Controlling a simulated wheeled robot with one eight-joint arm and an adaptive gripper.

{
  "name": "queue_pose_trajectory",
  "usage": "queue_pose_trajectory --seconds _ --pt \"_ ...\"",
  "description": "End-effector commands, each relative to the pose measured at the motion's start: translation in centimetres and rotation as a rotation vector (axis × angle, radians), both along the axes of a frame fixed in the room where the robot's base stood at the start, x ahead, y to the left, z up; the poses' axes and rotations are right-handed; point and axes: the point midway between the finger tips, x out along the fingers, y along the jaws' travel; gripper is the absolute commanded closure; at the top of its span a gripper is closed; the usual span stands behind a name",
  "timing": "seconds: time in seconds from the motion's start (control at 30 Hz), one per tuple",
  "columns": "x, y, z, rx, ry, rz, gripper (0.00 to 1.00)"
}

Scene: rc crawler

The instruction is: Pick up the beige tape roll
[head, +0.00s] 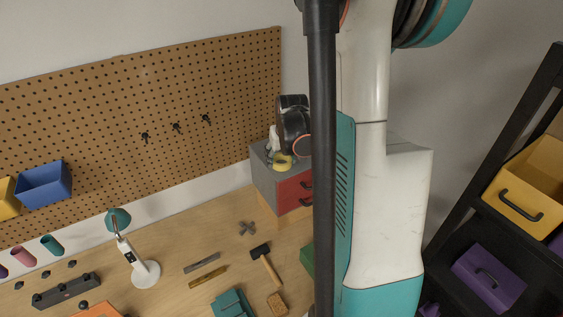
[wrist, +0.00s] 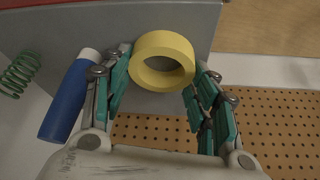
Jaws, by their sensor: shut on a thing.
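The beige tape roll (wrist: 150,42) shows as a pale yellow ring at the top middle of the wrist view. In the head view the tape roll (head: 282,166) is at the top of the grey cabinet (head: 262,179). My gripper (wrist: 161,66) has its teal-padded fingers on either side of the roll and is shut on it. Whether the roll still touches the cabinet top is hard to tell. In the head view my arm partly hides the cabinet and the gripper's fingers are too small to make out.
In the wrist view a blue cylinder with a white end (wrist: 66,98) lies close beside the left finger, with a green coil (wrist: 19,75) farther left. A pegboard (head: 150,125) stands behind the workbench.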

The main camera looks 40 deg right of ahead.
Motion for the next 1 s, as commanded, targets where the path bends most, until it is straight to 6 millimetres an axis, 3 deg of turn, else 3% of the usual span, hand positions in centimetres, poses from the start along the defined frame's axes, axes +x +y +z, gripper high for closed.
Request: queue_pose_trajectory --seconds 0.27,0.47,1.0 --pt "0.0 0.0 0.3 0.000 0.000 0.000 0.66" --pt "0.0 0.0 2.0 0.000 0.000 0.000 0.66" --pt "-0.1 0.0 15.1 0.000 0.000 0.000 0.66"
